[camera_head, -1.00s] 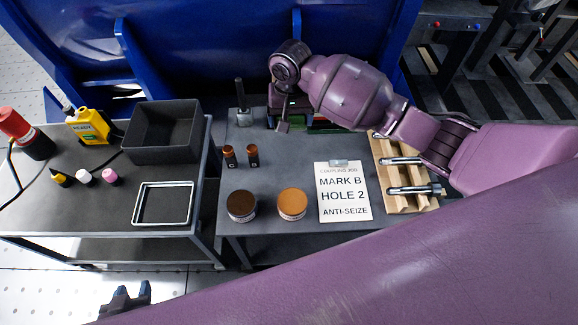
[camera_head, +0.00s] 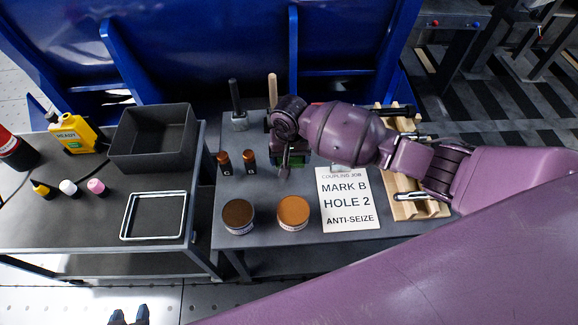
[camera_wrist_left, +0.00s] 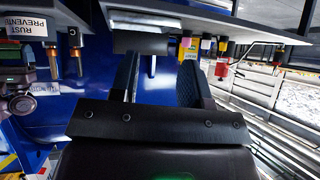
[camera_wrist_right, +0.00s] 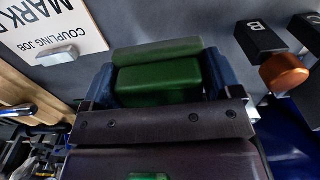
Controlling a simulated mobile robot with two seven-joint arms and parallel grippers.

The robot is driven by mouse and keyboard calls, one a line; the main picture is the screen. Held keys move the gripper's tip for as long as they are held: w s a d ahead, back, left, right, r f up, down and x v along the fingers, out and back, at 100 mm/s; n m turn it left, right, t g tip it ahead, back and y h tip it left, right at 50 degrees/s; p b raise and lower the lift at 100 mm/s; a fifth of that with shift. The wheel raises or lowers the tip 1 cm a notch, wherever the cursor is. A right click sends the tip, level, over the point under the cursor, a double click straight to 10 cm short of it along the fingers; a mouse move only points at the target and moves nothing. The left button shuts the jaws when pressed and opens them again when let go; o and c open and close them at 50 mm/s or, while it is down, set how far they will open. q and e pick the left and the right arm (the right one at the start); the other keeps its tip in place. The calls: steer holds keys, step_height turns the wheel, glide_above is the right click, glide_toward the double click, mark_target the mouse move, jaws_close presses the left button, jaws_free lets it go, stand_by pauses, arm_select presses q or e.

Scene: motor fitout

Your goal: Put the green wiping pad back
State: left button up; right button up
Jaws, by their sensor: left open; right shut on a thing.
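The green wiping pad (camera_wrist_right: 158,82) sits between the fingers of my right gripper (camera_wrist_right: 160,85) in the right wrist view, with a grey-green top part. The pad is mostly hidden there by the gripper. My left gripper (camera_head: 129,315) is low at the bottom edge of the head view, away from the tables. Its fingers (camera_wrist_left: 160,75) are apart and empty in the left wrist view.
The left-hand table holds a dark bin (camera_head: 153,137) and an empty metal-rimmed tray (camera_head: 154,237).

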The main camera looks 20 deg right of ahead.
step_height(320, 180, down, 5)
steer(key=shift+f+b, duration=0.2)
steer(key=shift+b, duration=0.65)
steer(key=o, duration=0.6)
steer(key=shift+f, duration=0.1)
steer(key=shift+o, duration=0.9)
